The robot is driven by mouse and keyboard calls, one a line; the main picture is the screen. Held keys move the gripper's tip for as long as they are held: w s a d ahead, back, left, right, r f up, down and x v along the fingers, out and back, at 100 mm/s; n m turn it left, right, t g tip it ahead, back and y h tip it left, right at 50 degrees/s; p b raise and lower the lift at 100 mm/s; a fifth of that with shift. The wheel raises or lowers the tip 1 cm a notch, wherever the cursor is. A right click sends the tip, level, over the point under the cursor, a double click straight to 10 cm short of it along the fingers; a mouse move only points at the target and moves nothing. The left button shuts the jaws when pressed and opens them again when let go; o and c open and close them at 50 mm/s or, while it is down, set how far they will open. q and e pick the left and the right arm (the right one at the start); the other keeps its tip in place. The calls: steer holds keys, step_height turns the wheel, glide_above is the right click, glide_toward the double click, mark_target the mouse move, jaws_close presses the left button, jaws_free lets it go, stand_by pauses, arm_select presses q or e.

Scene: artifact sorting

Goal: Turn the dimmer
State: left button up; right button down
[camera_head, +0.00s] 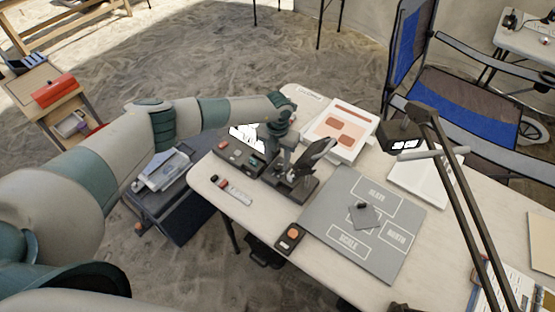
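A small dark box with a round orange knob (292,234), which looks like the dimmer, lies at the table's front edge, left of a grey mat. A desk lamp with a dark head (400,137) and a long jointed arm stands on the right; its head glows white underneath. My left arm reaches in from the left over the table. My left gripper (287,160) points down above a dark stand-like device (291,186), behind and apart from the orange knob. Its fingers blend with the dark device, so their opening is unclear. My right gripper is not in view.
The grey labelled mat (335,217) holds a small grey piece (364,214). A white tray with orange shapes (339,128) sits behind. A dark control box (238,155) and a small scale bar (237,195) lie left. A blue folding chair (465,88) stands behind the table.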

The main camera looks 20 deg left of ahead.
arm_select(q)
steer(key=shift+f, duration=0.75)
jaws_close()
